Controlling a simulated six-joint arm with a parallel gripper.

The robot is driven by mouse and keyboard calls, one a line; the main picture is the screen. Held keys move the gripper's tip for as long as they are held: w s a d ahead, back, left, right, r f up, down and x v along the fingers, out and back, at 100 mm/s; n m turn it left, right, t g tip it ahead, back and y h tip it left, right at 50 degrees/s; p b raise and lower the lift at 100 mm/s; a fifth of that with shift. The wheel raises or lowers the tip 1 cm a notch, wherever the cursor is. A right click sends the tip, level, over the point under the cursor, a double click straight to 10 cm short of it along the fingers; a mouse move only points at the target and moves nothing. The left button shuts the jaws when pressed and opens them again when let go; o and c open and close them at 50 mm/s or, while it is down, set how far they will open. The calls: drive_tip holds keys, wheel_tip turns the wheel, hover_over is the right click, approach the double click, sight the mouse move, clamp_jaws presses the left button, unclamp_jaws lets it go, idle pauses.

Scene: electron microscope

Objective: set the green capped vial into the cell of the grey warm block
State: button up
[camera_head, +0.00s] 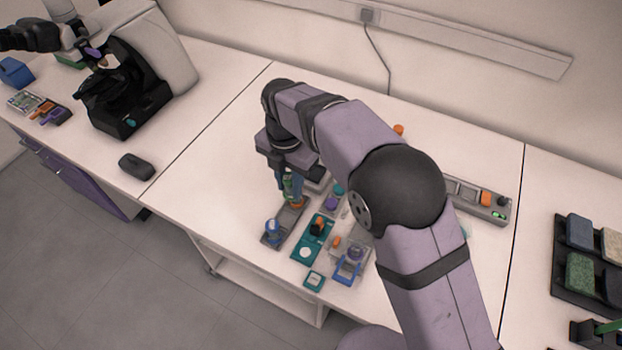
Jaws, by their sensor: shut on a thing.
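My gripper (291,190) points down over the middle bench and is shut on the green capped vial (288,184), of which only a small green part shows between the fingers. Just below it is a long grey block (285,222), which may be the warm block. An orange piece (298,202) shows at its far end, close under the fingertips. A blue-topped item (272,228) stands at its near end. I cannot tell whether the vial touches the block, and the cell itself is not clear from here.
A teal plate (307,252) with a black and orange piece lies right of the block. A blue-framed holder (348,268) and a small teal square (314,281) are near the front edge. A grey rail (467,193) lies behind my arm. Bench left of the gripper is clear.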

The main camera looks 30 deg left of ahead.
drive_tip(key=w+d+r+m+p, duration=0.3)
drive_tip(key=w+d+m, duration=0.5)
drive_tip(key=d, duration=0.1)
drive_tip(key=w+d+r+m+p, duration=0.3)
drive_tip(key=w+d+m, duration=0.5)
drive_tip(key=w, duration=0.1)
drive_tip(key=w+d+f+n+p, duration=0.1)
drive_tip(key=w+d+f+n, duration=0.1)
drive_tip(key=w+d, duration=0.3)
drive_tip(key=w+d+f+n+p, duration=0.2)
drive_tip(key=w+d+f+n, duration=0.1)
drive_tip(key=d, duration=1)
drive_tip(key=shift+w+d+f+n, duration=0.3)
drive_tip(key=shift+w+f, duration=0.45)
drive_tip(key=shift+w, duration=0.4)
drive_tip(key=shift+f, duration=0.15)
drive_tip(key=shift+f+b, duration=1.9)
drive_tip(key=shift+f, duration=1.1)
drive_tip(key=shift+a+f+b, duration=0.1)
drive_tip(key=shift+f+b, duration=0.35)
drive_tip(key=shift+b, duration=0.15)
